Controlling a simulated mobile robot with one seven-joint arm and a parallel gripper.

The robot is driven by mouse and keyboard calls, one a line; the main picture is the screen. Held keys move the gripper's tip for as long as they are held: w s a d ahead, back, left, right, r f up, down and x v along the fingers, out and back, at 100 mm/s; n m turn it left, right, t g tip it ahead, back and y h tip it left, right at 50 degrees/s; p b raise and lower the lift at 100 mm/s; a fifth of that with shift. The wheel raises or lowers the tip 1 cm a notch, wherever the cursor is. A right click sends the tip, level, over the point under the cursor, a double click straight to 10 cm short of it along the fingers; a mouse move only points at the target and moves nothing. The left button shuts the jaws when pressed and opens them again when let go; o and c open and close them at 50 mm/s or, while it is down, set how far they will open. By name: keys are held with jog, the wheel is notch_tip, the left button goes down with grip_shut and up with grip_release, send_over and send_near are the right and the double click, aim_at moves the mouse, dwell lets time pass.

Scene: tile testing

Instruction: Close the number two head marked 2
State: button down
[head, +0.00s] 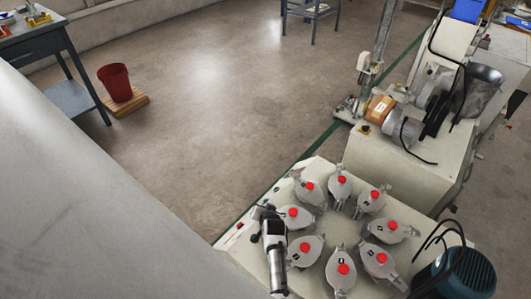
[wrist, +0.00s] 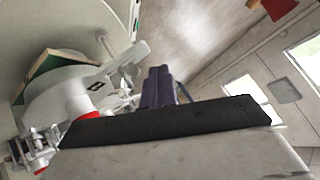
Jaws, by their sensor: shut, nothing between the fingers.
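Several grey heads with red knobs form a ring on a cream machine top (head: 459,236) in the head view. Some carry small dark labels, too small to read, so I cannot tell which is number two. My gripper (head: 263,211) is shut and empty, just left of the left-hand head (head: 294,224). In the wrist view my gripper's dark fingers (wrist: 158,76) are together, right of a grey head (wrist: 62,100) with a black label and a red knob below. The label's number is not clear. The fingers appear apart from that head, though their exact gap is unclear.
A dark teal motor (head: 455,273) with black cables stands at the machine's right front. Another machine (head: 405,158) with a metal bowl is behind it. A red bucket (head: 115,82) stands on a wooden pallet at the far left. The floor (head: 205,110) between is clear.

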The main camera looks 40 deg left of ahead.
jog(key=shift+s+a+f+b, duration=0.1)
jog(key=shift+a+f+b, duration=0.1)
jog(key=shift+f+b, duration=0.65)
jog(key=shift+f, duration=0.3)
jog(key=shift+r+p, duration=0.1)
jog(key=shift+p, duration=0.2)
jog(key=s+d+r+p, duration=0.2)
jog(key=s+r, duration=0.4)
jog(key=r, duration=0.5)
jog(key=shift+s+d+p, duration=0.15)
jog(key=shift+d+p, duration=0.2)
jog(key=shift+d, duration=0.3)
